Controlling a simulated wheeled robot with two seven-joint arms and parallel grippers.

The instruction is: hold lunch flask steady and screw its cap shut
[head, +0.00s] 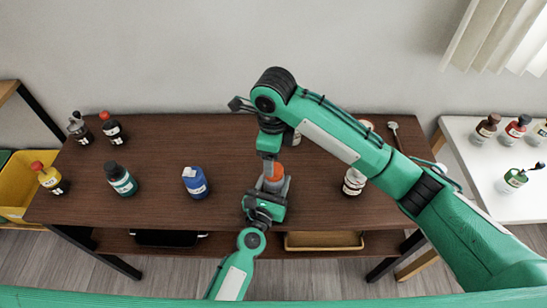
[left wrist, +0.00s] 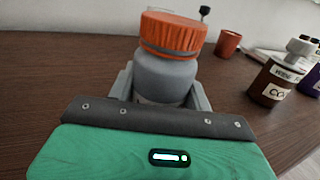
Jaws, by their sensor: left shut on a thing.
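The lunch flask (left wrist: 165,80) is a grey vessel with a ribbed orange cap (left wrist: 172,33) on top. It stands upright at the middle of the dark table, and its cap also shows in the head view (head: 273,172). A dark ring shows below the cap; I cannot tell how tightly it sits. My left gripper (left wrist: 158,92) is shut on the flask body, a finger on each side, below the cap. My right gripper (head: 268,156) points down just above the cap. Its fingertips are not clear, and I cannot tell whether they touch the cap.
A blue bottle (head: 195,181), a teal-labelled bottle (head: 121,179) and other bottles stand to the left on the brown table (head: 230,140). A white-labelled bottle (head: 354,182) stands right of the flask, near my right arm. A white side table (head: 480,170) holds more bottles.

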